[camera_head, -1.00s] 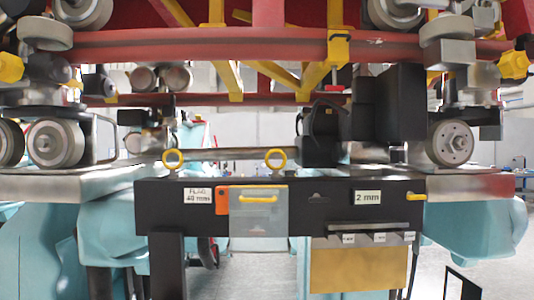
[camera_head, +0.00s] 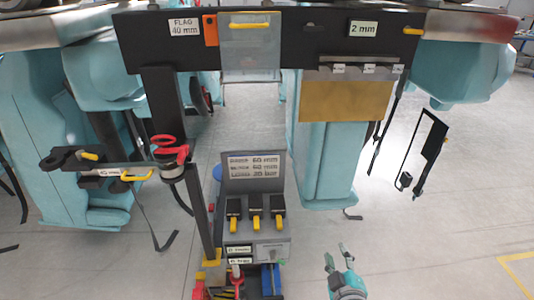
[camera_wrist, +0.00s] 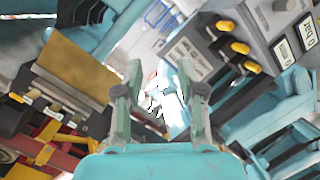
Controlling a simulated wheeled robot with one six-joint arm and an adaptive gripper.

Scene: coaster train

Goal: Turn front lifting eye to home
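No lifting eye shows in the current views. The head picture cuts off just above the black beam (camera_head: 270,45), on which two yellow ring eyes stood in the earlier frame. My gripper (camera_head: 336,252) is low in the head view, right of the control box and well below and in front of the beam. Its two fingers are apart with nothing visible between them. The wrist view also shows my gripper (camera_wrist: 161,66) with spread, empty fingers.
The grey control box (camera_head: 258,235) has three yellow-tipped levers and stands over a tray of tools. A bracket with a red handle (camera_head: 170,150) juts out at left. A tan plate (camera_head: 345,101) hangs under the beam. Grey floor (camera_head: 430,240) is open at right.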

